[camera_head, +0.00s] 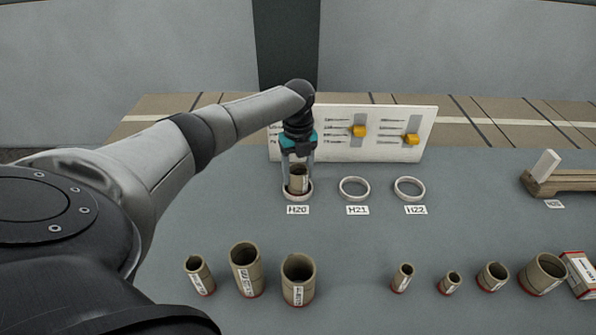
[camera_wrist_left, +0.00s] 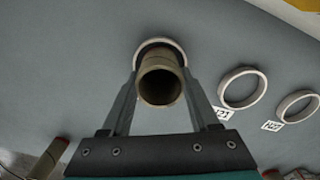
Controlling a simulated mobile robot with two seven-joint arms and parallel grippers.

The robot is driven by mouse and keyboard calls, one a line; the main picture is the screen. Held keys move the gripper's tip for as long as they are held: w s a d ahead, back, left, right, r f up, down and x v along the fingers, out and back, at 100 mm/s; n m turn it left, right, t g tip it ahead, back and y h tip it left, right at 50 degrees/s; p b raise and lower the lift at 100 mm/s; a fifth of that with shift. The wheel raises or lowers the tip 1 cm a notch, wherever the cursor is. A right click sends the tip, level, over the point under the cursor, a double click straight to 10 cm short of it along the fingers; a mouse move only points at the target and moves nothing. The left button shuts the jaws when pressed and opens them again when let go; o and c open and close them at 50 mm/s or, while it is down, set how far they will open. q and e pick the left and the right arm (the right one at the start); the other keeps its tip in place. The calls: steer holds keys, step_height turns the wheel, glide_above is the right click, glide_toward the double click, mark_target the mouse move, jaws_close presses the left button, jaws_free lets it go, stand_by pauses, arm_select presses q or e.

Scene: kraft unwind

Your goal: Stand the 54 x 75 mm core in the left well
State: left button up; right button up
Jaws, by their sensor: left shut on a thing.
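My left gripper (camera_head: 298,176) is shut on a cardboard core (camera_head: 298,181) at the left well (camera_head: 288,195), a white ring labelled H20. In the left wrist view the core (camera_wrist_left: 160,85) stands between the two fingers (camera_wrist_left: 158,95), with its open end towards the camera. The ring (camera_wrist_left: 160,43) shows behind the core's far end, and the core appears upright within it. I cannot tell whether its base touches the bottom. My right gripper is not in view.
Two empty rings, H21 (camera_head: 354,189) and H22 (camera_head: 409,189), lie to the right. A white panel with yellow sliders (camera_head: 400,134) stands close behind. Several cores (camera_head: 298,281) stand along the front. A wooden piece (camera_head: 565,180) lies at the right.

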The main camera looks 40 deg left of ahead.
arm_select(q)
steer(key=shift+f, duration=0.1)
steer(key=o, duration=1.4)
step_height(320, 180, up, 15)
steer(key=shift+r+p, duration=0.15)
steer(key=shift+p, duration=0.95)
